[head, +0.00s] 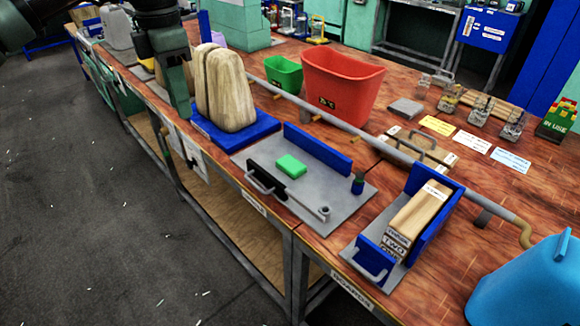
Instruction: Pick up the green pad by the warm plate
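A small bright green pad (291,166) lies flat on a grey metal plate (318,189) near the middle of the workbench. It sits between a low black bar with a handle (265,184) and a blue upright fence (318,149). No sign shows whether this plate is warm. My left gripper (184,112) points down at the upper left, above the bench's front edge, well apart from the pad. It is seen nearly edge-on, so its opening cannot be told. Nothing is clearly seen held in it. My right gripper is not in view.
Tall wooden blocks (224,90) on a blue base stand between my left gripper and the pad. A red bin (341,88), a small green bin (284,74) and a long grey pipe lie behind. A blue holder with wood blocks (415,215) stands right of the plate.

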